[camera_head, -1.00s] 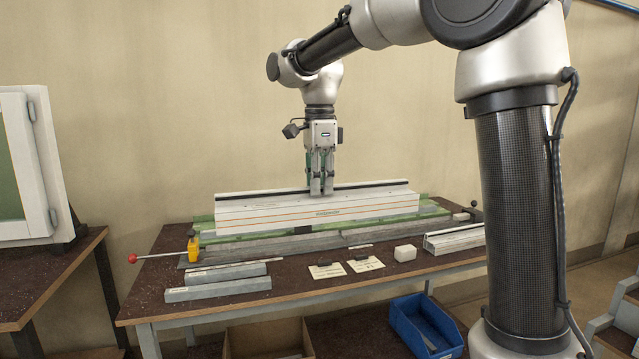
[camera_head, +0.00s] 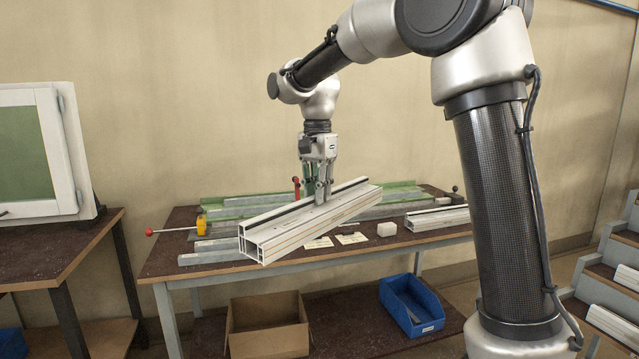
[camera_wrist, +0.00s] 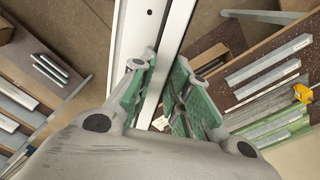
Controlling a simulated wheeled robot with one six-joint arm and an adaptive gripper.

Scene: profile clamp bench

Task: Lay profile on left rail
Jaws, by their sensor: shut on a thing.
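A long white hollow profile (camera_head: 290,226) hangs in my gripper (camera_head: 322,192), above the front part of the bench. It lies slanted in the picture, its open left end closest to the camera. In the wrist view the profile (camera_wrist: 148,25) passes between the green-padded fingers of my gripper (camera_wrist: 160,80), which are shut on its upright flange. Green and grey rails (camera_head: 222,214) run along the back of the bench (camera_head: 160,262), partly hidden behind the profile. I cannot tell which is the left rail. A yellow clamp block (camera_head: 201,225) with a red-tipped lever stands at the rails' left end.
Grey bars (camera_head: 205,257) lie front left on the bench, partly behind the profile. Cards (camera_head: 351,238), a white block (camera_head: 386,229) and a short profile (camera_head: 437,218) lie right. Below are a cardboard box (camera_head: 268,327) and blue bin (camera_head: 412,306). A profile rack (camera_head: 612,280) stands right.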

